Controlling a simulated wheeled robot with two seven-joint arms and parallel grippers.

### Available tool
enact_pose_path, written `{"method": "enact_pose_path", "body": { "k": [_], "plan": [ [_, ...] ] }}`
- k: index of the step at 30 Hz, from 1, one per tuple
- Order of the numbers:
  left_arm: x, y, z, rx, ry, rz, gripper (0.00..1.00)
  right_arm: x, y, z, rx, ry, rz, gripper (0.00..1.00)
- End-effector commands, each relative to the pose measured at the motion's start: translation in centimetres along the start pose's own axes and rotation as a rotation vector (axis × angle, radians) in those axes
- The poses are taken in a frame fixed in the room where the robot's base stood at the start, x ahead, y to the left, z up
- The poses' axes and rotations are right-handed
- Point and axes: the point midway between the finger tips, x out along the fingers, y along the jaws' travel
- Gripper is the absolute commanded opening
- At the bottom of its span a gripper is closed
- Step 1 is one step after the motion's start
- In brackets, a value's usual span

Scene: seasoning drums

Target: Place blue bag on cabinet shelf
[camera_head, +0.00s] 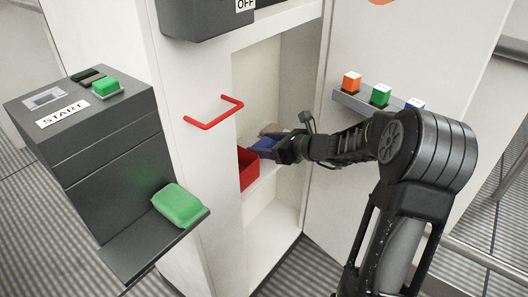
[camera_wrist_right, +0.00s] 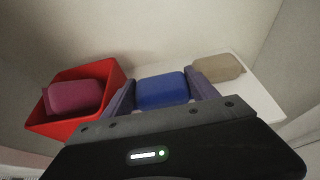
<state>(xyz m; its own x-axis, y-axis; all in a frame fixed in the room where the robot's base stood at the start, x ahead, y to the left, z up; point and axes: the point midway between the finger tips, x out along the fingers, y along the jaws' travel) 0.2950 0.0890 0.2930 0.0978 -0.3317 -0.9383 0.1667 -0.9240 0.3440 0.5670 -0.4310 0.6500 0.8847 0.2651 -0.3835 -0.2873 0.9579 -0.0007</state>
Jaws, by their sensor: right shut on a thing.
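The blue bag (camera_wrist_right: 163,90) is between the fingers of my right gripper (camera_wrist_right: 162,94) in the right wrist view. The fingers are shut on its two sides. In the head view my right gripper (camera_head: 286,150) reaches into the cabinet opening, and the blue bag (camera_head: 264,145) shows at its tip. The white cabinet shelf (camera_wrist_right: 238,94) lies below and around the bag; it also shows in the head view (camera_head: 263,180). Whether the bag touches the shelf cannot be told. My left gripper is not in view.
A red bin (camera_wrist_right: 118,78) holding a dark pink bag (camera_wrist_right: 75,97) stands left of the blue bag. A tan bag (camera_wrist_right: 218,68) lies to its right. The cabinet has a red handle (camera_head: 214,115). A green bag (camera_head: 178,205) rests on the dark machine's ledge.

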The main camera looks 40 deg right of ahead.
Motion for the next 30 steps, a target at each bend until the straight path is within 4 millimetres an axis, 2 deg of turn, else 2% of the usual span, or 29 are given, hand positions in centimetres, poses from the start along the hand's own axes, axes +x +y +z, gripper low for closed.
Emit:
{"method": "enact_pose_path", "body": {
  "k": [1, 3, 16, 17, 20, 30],
  "plan": [
    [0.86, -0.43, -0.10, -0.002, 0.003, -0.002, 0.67, 0.53, 0.01, -1.31, 0.003, 0.001, 0.001, 0.26],
    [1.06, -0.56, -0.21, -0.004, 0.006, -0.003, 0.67, 0.75, 0.03, -1.80, 0.000, 0.000, 0.001, 0.26],
    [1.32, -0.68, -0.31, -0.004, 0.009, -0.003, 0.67, 0.91, 0.02, -2.21, 0.000, -0.001, 0.001, 0.26],
    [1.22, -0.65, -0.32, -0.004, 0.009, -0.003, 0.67, 0.86, 0.02, -2.12, 0.000, -0.001, 0.001, 0.69],
    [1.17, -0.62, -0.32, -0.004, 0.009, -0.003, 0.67, 0.84, 0.03, -2.07, 0.000, -0.001, 0.001, 0.77],
    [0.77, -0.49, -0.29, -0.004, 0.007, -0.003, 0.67, 0.67, 0.02, -1.65, -0.001, -0.001, 0.001, 0.77]
  ]
}}
